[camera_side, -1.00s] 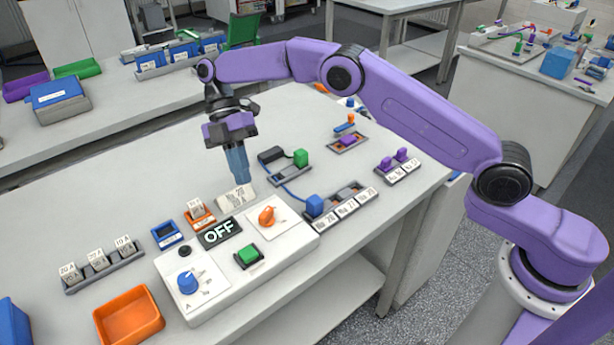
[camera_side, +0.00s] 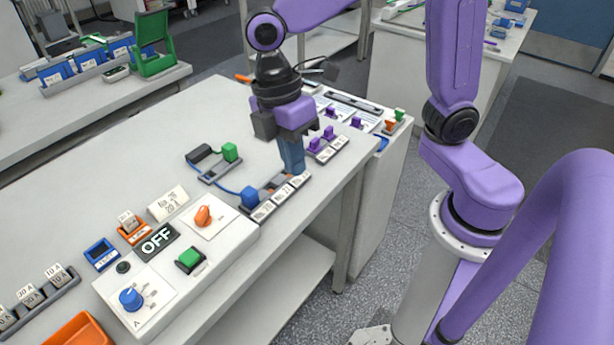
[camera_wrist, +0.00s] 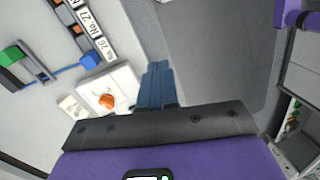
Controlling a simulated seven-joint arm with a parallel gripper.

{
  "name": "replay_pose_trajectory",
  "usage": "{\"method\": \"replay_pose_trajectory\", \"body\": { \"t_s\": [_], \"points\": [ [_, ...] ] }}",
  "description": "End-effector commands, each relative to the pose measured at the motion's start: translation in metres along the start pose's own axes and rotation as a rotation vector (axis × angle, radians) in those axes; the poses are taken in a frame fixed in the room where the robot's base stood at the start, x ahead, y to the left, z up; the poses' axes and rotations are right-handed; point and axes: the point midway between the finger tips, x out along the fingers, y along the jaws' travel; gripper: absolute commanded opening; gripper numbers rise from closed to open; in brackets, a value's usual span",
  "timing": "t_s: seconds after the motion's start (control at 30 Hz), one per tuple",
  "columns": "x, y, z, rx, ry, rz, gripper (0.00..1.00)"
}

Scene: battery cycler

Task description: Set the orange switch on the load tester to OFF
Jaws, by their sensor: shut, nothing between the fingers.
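The load tester (camera_side: 222,236) is a white box at the front of the bench. Its orange switch (camera_side: 203,215) is a small knob on a white plate at the right rear of the top. A dark display (camera_side: 157,239) beside it reads OFF. My gripper (camera_side: 291,170) is shut and empty, fingers down, right of and behind the tester, over or near the labelled tray. The wrist view shows the blue fingers (camera_wrist: 157,85) together, with the orange switch (camera_wrist: 106,101) to their left and apart from them. The switch's exact pointing is too small to read.
The tester also carries a green button (camera_side: 190,259) and a blue dial (camera_side: 130,299). A labelled tray (camera_side: 262,213) with a blue plug (camera_side: 249,197) stands close to my gripper. A white card (camera_side: 168,203) stands behind the tester. Bench left of the cable is clear.

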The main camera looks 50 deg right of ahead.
Motion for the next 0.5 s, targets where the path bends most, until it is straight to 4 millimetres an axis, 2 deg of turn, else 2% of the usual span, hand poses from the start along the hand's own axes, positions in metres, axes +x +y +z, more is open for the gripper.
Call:
{"method": "replay_pose_trajectory", "body": {
  "t_s": [0.03, 0.1, 0.3, 0.47, 0.5],
  "points": [
    [0.003, -0.014, 0.018, 0.032, 0.007, 0.025, 0.00],
    [0.010, -0.030, 0.039, 0.086, 0.019, 0.058, 0.00],
    [0.033, -0.068, 0.096, 0.218, 0.071, 0.131, 0.00],
    [0.048, -0.084, 0.123, 0.280, 0.104, 0.158, 0.00],
    [0.050, -0.086, 0.127, 0.288, 0.108, 0.162, 0.03]
  ]
}}
